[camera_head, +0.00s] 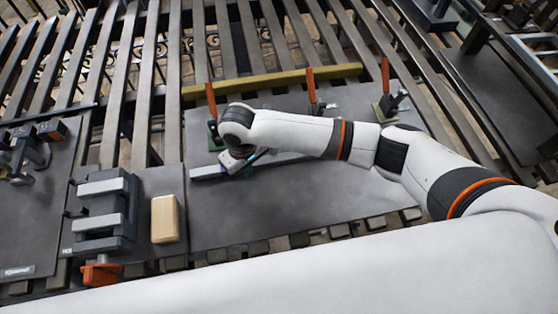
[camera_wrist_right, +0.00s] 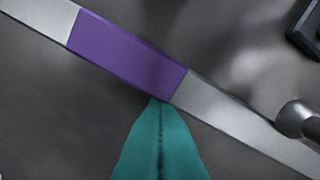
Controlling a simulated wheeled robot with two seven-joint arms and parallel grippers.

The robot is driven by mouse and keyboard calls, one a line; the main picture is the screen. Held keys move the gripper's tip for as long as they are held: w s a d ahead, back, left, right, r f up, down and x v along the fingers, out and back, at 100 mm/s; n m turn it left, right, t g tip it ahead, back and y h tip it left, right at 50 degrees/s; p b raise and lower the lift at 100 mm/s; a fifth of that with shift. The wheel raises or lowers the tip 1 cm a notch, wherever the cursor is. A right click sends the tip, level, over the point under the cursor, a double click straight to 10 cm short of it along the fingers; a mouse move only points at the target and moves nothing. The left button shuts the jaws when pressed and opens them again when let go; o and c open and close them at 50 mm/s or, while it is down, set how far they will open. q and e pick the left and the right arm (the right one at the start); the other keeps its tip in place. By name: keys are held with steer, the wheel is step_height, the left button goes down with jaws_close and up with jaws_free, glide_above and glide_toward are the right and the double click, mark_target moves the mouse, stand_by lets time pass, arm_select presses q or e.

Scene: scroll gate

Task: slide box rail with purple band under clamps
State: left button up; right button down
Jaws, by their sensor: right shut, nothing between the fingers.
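The grey box rail (camera_head: 210,172) lies on the dark plate (camera_head: 300,215), partly hidden by my right arm. In the right wrist view, its purple band (camera_wrist_right: 125,52) is clear, with bare silver rail (camera_wrist_right: 235,112) on both sides. My right gripper (camera_head: 252,162) is low beside the rail. Its teal fingers (camera_wrist_right: 158,102) are together and empty, with the tips at the band's near edge; I cannot tell whether they touch. Orange-handled clamps stand along the plate's far side: left (camera_head: 211,100), middle (camera_head: 311,88) and right (camera_head: 386,76). My left gripper is out of view.
A long olive-yellow bar (camera_head: 275,80) lies behind the clamps. A grey vise-like fixture (camera_head: 103,212) and a wooden block (camera_head: 165,219) stand left of the plate. The plate's front is clear. A rounded silver part (camera_wrist_right: 295,118) overlaps the rail in the wrist view.

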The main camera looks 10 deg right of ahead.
steer(key=shift+w+b, duration=0.3)
steer(key=shift+w, duration=0.75)
steer(key=shift+s, duration=0.1)
steer(key=shift+s+r+p, duration=0.1)
steer(key=shift+s+p, duration=0.5)
steer(key=shift+p, duration=0.2)
steer(key=shift+s+p, duration=0.4)
steer(key=shift+s, duration=0.2)
step_height(320, 180, up, 8)
steer(key=p, duration=0.9)
